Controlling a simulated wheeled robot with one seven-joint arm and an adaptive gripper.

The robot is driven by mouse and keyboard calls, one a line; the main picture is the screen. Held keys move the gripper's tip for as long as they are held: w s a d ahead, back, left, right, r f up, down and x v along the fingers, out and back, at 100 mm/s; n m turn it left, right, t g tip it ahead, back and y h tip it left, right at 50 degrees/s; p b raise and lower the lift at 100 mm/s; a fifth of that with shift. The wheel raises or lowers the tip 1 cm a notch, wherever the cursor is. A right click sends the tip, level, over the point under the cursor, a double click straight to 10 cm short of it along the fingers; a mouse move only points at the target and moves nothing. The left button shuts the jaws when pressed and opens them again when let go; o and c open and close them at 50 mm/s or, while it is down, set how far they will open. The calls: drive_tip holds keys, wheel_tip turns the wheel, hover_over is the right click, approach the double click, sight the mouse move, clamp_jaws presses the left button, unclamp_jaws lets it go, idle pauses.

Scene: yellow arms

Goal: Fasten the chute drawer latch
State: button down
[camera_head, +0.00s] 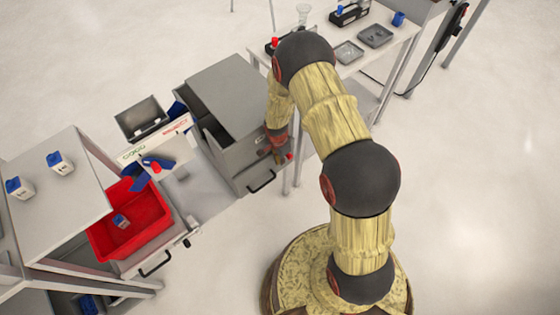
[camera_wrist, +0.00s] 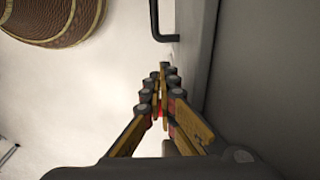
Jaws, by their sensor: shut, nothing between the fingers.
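My gripper (camera_head: 280,157) is at the front of the grey cabinet (camera_head: 228,85), near its upper right corner. In the wrist view my gripper (camera_wrist: 163,72) is shut with its fingertips together, close beside the grey front panel (camera_wrist: 262,70). A dark bar handle (camera_head: 262,182) is on the cabinet's lower drawer front; a dark handle (camera_wrist: 163,22) also shows beyond the fingertips in the wrist view. A small red tip (camera_head: 289,156) shows right beside my gripper; I cannot tell whether it is the latch. The fingers hide part of the red thing behind them in the wrist view (camera_wrist: 160,118).
A red bin (camera_head: 130,215) sits in an open drawer with a dark handle (camera_head: 154,266) at left. Another table (camera_head: 395,45) with trays is behind my arm. The floor at right is clear.

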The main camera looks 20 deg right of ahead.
drive_tip(key=shift+w+d+f+h, duration=0.1)
drive_tip(key=shift+d+h, duration=0.05)
drive_tip(key=shift+h, duration=0.15)
drive_tip(key=shift+b, duration=0.3)
idle(0.4)
